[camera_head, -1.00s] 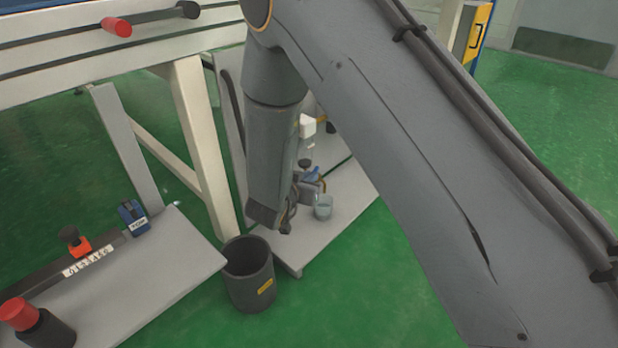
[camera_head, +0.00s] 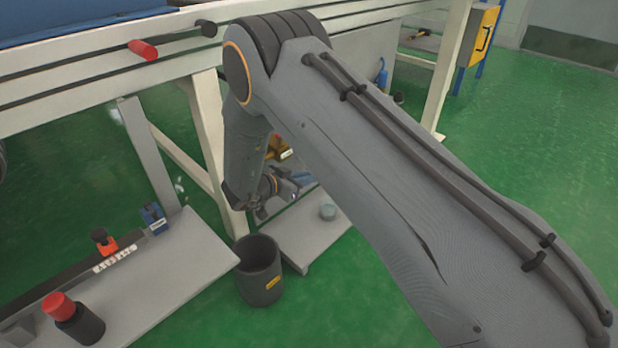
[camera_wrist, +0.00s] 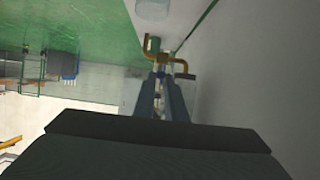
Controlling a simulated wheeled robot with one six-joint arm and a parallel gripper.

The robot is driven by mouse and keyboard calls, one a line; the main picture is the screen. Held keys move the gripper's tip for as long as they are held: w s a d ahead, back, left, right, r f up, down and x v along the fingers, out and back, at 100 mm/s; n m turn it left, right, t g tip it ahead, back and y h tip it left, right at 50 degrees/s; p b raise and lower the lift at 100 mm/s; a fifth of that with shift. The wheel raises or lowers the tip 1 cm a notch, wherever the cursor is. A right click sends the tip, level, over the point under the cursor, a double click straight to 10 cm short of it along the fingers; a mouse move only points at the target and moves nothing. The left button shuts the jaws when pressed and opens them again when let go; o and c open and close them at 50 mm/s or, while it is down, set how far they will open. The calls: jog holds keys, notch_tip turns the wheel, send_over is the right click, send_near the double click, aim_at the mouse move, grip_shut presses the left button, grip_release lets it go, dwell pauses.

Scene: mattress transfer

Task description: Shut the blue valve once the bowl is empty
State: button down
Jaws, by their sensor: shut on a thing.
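My gripper (camera_wrist: 161,88) is shut at the low rear platform, with its fingers ahead of the wrist camera. It seems shut on the blue valve (camera_head: 301,178), which is small and partly hidden by my arm in the head view. A bent brass pipe (camera_wrist: 180,64) passes just beyond the fingertips in the wrist view. The bowl (camera_head: 328,211), small and pale blue-grey, stands on the platform right of the gripper. A pale round thing at the top of the wrist view (camera_wrist: 152,8) looks like it. I cannot tell whether the bowl holds anything.
A dark bin (camera_head: 259,272) stands on the green floor, left of the rear platform (camera_head: 306,243). A grey bench (camera_head: 170,280) at left carries red-topped and blue fittings. The white frame leg (camera_head: 209,140) stands close behind my forearm. Floor at right is open.

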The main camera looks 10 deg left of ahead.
jog(key=c, duration=1.8)
grip_release()
jog(key=shift+w+d, duration=0.1)
jog(key=shift+d, duration=0.05)
jog(key=shift+a, duration=0.2)
jog(key=p+v, duration=0.3)
jog(key=v, duration=0.5)
jog(key=shift+d, duration=0.2)
